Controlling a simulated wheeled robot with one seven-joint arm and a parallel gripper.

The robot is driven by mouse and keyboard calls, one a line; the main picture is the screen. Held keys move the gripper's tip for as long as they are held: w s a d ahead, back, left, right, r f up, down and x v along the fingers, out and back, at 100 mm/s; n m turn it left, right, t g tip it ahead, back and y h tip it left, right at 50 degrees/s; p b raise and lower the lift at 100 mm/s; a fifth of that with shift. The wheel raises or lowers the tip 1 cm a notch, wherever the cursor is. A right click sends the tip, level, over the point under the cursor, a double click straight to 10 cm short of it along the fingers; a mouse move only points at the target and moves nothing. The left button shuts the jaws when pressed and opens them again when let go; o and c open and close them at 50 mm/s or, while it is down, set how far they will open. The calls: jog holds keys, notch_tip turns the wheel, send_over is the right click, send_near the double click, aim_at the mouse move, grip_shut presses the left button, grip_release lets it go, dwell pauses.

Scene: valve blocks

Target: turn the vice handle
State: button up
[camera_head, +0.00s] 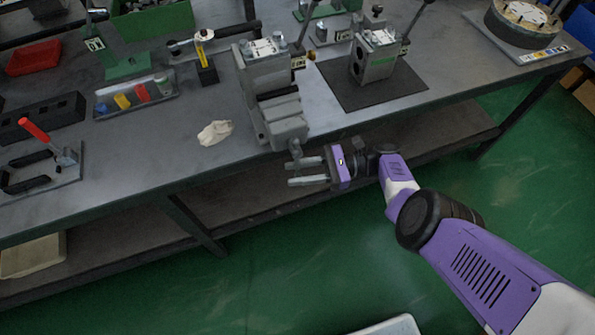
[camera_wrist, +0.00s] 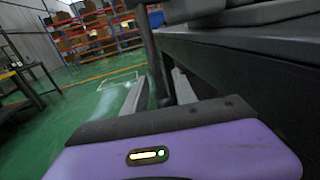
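The grey vice (camera_head: 272,100) stands at the front edge of the bench in the head view. Its handle (camera_head: 295,148) is a thin bar at the vice's front end, hanging just past the bench edge. In the wrist view the handle (camera_wrist: 152,50) is a dark upright rod between my fingers, with a gap visible on each side. My gripper (camera_head: 292,173) is in front of the bench edge, fingers pointing left and apart. In the wrist view my gripper (camera_wrist: 158,90) also looks open. I cannot tell how deep the handle sits between the fingers.
A crumpled cloth (camera_head: 215,132) lies left of the vice. A valve block (camera_head: 377,55) stands on a dark mat (camera_head: 340,92) to the right. The bench edge (camera_wrist: 240,45) is close on the right in the wrist view.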

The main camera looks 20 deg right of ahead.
jog(key=d+b, duration=0.2)
jog(key=d, duration=0.5)
jog(key=shift+s+d, duration=0.35)
jog(key=shift+s, duration=0.1)
